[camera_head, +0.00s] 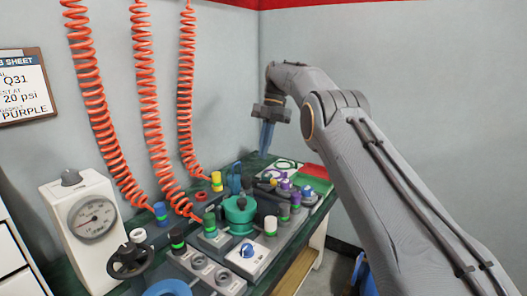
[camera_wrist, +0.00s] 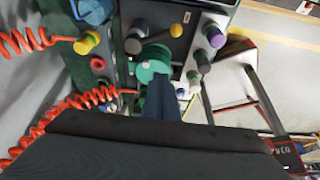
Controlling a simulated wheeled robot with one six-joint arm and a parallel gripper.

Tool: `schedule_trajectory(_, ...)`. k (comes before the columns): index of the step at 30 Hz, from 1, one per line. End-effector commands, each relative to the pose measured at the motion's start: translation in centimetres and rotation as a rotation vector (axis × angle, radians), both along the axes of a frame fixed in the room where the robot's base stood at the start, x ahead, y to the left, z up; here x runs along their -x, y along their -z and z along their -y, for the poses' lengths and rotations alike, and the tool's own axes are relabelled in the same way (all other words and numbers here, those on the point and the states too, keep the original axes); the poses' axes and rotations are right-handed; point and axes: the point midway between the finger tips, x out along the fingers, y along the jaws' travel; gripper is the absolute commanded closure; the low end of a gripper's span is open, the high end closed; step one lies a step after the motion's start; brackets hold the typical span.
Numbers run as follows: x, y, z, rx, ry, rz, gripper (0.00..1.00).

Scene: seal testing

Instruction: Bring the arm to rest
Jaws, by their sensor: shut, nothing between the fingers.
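My gripper (camera_head: 265,148) hangs from my raised arm in the head view, pointing down over the back part of the bench (camera_head: 312,196). Its blue-grey fingers are together with nothing between them. In the wrist view the closed fingers (camera_wrist: 161,88) point at a green round fixture (camera_wrist: 152,62), which also shows in the head view (camera_head: 240,216). The gripper appears apart from the bench-top parts. My arm reaches in from the right of the head view.
Several orange coiled hoses (camera_head: 147,90) hang on the left. A white pressure gauge (camera_head: 92,217) and a black handwheel (camera_head: 131,260) stand at the front left. Purple-capped fittings (camera_head: 286,185) crowd the bench's right side. A job sheet (camera_head: 22,88) hangs on the wall.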

Motion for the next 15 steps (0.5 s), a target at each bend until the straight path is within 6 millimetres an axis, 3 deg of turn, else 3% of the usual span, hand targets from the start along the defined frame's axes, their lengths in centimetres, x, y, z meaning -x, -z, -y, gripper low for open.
schedule_trajectory(8, 0.5, -0.8, 0.0, 0.026, 0.073, -0.006, 1.0)
schedule_trajectory(15, 4.0, -3.4, 0.2, 0.143, 0.438, -0.034, 1.0)
